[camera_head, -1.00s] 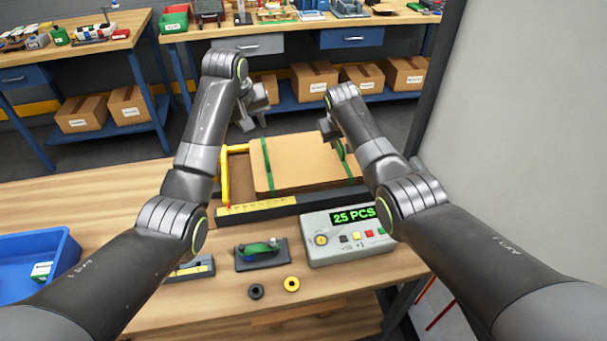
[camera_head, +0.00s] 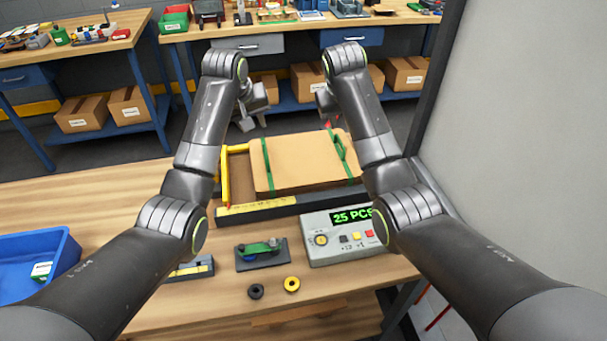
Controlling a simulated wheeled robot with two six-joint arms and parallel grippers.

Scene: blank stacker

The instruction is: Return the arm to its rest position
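My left gripper (camera_head: 249,119) is above the bench's far left side, partly hidden behind its own wrist; its fingers are too unclear to judge. My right gripper (camera_head: 327,106) is raised beyond the stack, apart from it and mostly hidden behind the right wrist; I cannot tell if it is open. The brown stack of blanks (camera_head: 300,165) lies in the stacker, with green straps (camera_head: 340,150) across it. A yellow stacker frame (camera_head: 225,175) stands at its left. Both arms are raised in nearly mirrored poses.
A counter box (camera_head: 330,247) reading "25 PCS" stands in front, partly covered by my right arm. A small device (camera_head: 261,254), black ring (camera_head: 256,291) and yellow ring (camera_head: 291,284) lie nearby. A blue bin (camera_head: 60,270) is at left. A grey wall (camera_head: 520,120) bounds the right.

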